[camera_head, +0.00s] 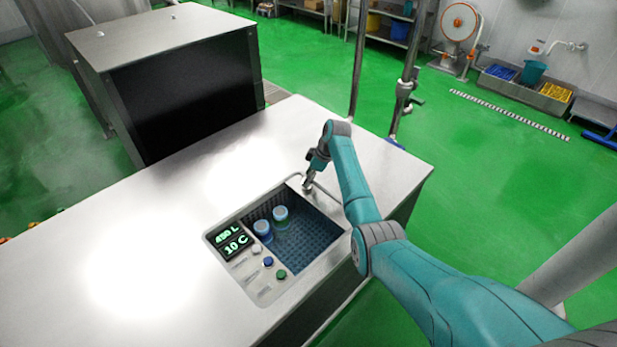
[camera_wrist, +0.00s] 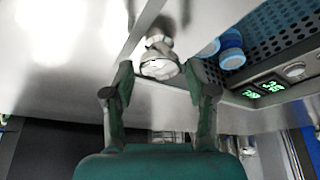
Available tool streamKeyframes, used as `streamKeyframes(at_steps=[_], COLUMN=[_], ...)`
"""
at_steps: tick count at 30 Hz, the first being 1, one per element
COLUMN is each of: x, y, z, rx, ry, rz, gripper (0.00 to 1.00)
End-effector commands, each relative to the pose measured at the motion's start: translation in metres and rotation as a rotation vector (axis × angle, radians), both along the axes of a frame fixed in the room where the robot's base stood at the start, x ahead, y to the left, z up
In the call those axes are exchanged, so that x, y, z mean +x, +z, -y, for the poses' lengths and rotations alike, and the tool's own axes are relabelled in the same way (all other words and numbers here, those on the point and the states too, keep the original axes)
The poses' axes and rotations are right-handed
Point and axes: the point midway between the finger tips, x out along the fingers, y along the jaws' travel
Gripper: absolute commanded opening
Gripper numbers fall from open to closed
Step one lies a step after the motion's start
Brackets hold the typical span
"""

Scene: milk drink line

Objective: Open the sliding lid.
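The sliding lid is a grey metal panel, seen as a strip in the wrist view (camera_wrist: 205,22), with a round metal knob (camera_wrist: 160,62) on it. In the head view most of the opening is uncovered, and only a narrow strip of lid shows at its far edge, partly behind my gripper (camera_head: 308,184). In the wrist view the fingers of my gripper (camera_wrist: 160,80) are spread, one on each side of the knob. I see gaps between the fingertips and the knob.
Two blue-capped bottles (camera_head: 281,217) (camera_head: 262,229) stand in the dark perforated basin (camera_head: 308,245). A green-lit display (camera_head: 231,239) and several buttons line its near left side. A large metal box (camera_head: 165,85) stands behind. The left of the steel counter (camera_head: 110,255) is clear.

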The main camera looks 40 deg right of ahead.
Motion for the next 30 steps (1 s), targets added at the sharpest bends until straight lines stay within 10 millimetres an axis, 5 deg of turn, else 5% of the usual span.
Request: streamKeyframes(at_steps=[14, 30], x=[-0.002, -0.032], y=[0.01, 0.097], z=[0.003, 0.023], rx=[-0.001, -0.002], ry=[-0.001, -0.001], rz=[0.003, 0.002], gripper=[0.7, 0.7])
